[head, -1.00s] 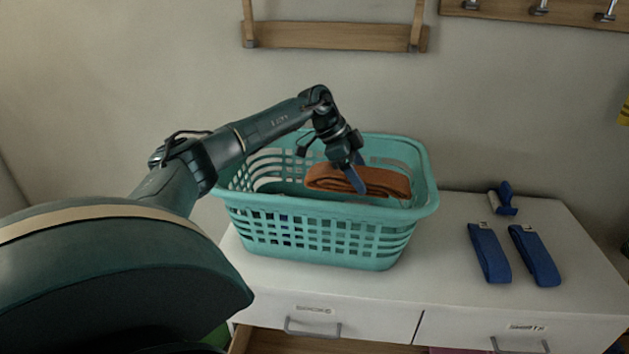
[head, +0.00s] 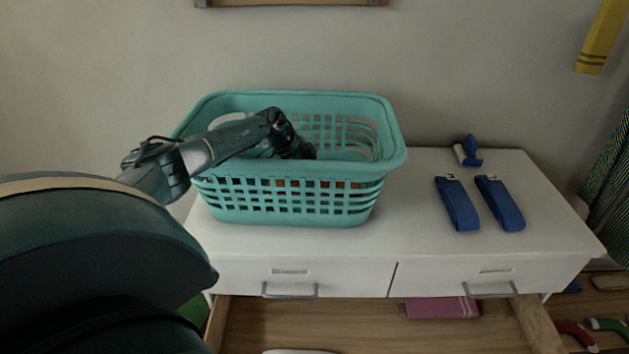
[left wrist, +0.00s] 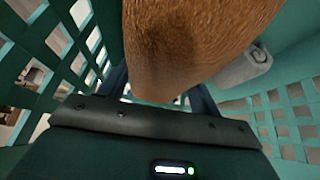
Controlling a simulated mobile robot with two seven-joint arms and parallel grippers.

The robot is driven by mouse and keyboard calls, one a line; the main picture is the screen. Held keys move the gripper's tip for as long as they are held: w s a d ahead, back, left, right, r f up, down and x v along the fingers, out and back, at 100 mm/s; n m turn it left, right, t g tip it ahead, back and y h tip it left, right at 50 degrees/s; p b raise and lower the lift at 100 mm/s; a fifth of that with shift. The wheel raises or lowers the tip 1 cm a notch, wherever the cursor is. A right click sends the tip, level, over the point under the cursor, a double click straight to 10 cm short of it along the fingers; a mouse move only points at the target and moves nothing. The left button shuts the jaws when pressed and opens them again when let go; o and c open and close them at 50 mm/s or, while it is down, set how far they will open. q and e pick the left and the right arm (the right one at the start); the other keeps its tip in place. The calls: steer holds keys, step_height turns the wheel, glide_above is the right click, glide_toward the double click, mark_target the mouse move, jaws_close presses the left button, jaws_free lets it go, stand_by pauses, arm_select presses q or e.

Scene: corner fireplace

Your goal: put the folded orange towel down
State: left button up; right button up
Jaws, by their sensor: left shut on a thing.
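The teal laundry basket (head: 290,172) stands on the white cabinet in the head view. My left gripper (head: 300,150) reaches down inside it, with the fingers hidden behind the basket's front wall. In the left wrist view the folded orange towel (left wrist: 190,45) fills the top middle, and my left gripper (left wrist: 160,92) is shut on it, between the basket's walls. Whether the towel touches the basket floor cannot be told. My right gripper is not in view.
A grey rolled cloth (left wrist: 243,66) lies in the basket beside the towel. Two blue straps (head: 458,203) and a small blue-and-white item (head: 467,151) lie on the cabinet top (head: 420,245) at right.

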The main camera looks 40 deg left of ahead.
arm_select(q)
steer(key=shift+f, duration=0.25)
steer(key=shift+f, duration=0.1)
steer(key=shift+f, duration=0.5)
steer(key=o, duration=1.1)
steer(key=shift+r, duration=0.5)
steer(key=v, duration=1.2)
steer(key=shift+r, duration=0.15)
